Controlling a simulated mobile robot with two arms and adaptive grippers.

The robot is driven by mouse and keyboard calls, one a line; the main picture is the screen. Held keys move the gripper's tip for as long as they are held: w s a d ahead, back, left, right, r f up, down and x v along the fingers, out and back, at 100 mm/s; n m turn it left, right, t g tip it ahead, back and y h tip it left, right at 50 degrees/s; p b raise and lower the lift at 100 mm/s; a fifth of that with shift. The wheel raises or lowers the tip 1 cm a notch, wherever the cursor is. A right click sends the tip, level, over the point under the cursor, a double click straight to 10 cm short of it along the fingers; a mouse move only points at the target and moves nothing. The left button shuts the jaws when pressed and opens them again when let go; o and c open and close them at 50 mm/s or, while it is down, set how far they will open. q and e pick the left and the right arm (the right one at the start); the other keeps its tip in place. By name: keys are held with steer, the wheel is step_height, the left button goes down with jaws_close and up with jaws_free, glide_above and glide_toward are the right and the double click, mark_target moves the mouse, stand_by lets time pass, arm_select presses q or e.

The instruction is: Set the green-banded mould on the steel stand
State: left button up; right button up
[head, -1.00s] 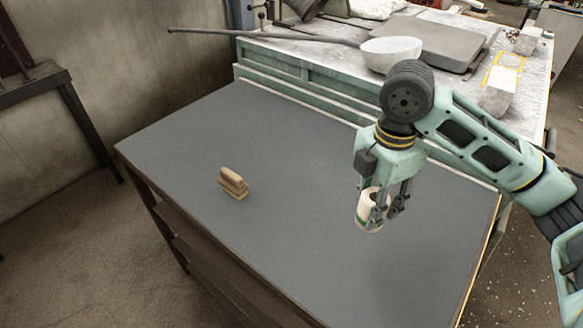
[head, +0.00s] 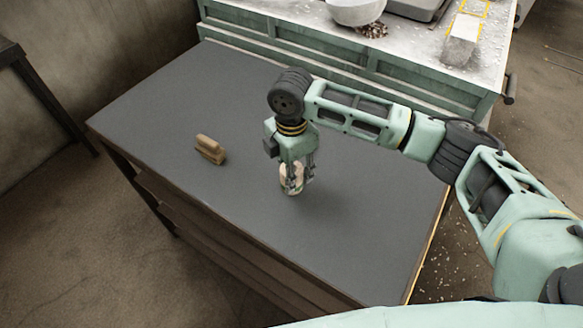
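The mould (head: 291,184) is a small cream cylinder; a trace of green shows low on it. My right gripper (head: 298,182) points down with its fingers around the mould and is shut on it. The mould is over the middle of the grey table; I cannot tell whether its base touches the top. No steel stand can be made out in this view. My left gripper is not in view.
A wooden block-like brush (head: 210,150) lies on the grey table (head: 160,105), left of the mould. A green cabinet bench (head: 400,75) behind bears a white bowl (head: 356,10) and a pale block (head: 461,45).

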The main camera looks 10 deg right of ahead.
steer(key=shift+f, duration=0.4)
steer(key=o, duration=1.4)
steer(key=shift+f, duration=0.1)
steer(key=shift+c, duration=0.2)
step_height(320, 180, up, 12)
steer(key=b, duration=0.3)
steer(key=shift+b, duration=0.3)
steer(key=shift+r, duration=0.25)
